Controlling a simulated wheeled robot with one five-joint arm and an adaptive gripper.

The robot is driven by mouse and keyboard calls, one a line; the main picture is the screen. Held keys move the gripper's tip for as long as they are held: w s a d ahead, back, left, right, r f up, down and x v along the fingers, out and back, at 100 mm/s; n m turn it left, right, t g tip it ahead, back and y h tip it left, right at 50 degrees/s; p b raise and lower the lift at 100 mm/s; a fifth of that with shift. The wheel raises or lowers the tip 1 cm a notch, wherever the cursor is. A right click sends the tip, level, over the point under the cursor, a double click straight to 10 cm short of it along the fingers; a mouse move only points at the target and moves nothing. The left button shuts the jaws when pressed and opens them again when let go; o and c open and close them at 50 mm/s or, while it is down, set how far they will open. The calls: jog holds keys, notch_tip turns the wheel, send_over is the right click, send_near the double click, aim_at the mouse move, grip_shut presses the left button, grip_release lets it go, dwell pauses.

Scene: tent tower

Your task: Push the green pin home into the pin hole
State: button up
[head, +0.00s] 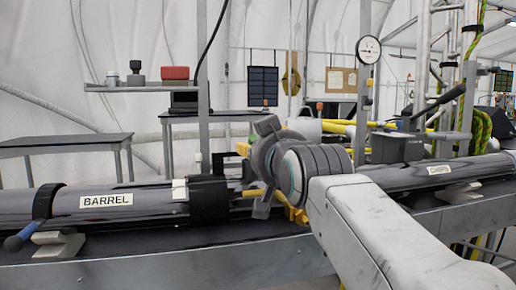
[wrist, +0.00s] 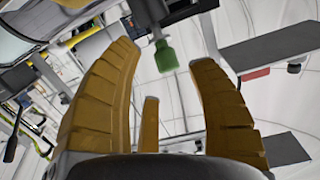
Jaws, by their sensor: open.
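The green pin (wrist: 166,56) shows in the wrist view as a green grip on a thin grey shank. The shank runs up toward a dark grey part at the top edge; the pin hole itself cannot be made out. My gripper (wrist: 162,60) is open, with its brown fingers spread to either side of the green grip and a third finger below it. No finger visibly touches the pin. In the head view my gripper (head: 268,192) is beside the right end of the tube labelled BARREL (head: 140,202). The pin is hidden there.
A second labelled tube (head: 425,174) lies to the right, behind my arm. Both tubes lie along a grey bench (head: 150,268). A shelf (head: 140,88) with a red box (head: 175,72) stands behind, with a dark table (head: 65,143) at left.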

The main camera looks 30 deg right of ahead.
jog(key=shift+v, duration=2.45)
jog(key=shift+r, duration=0.2)
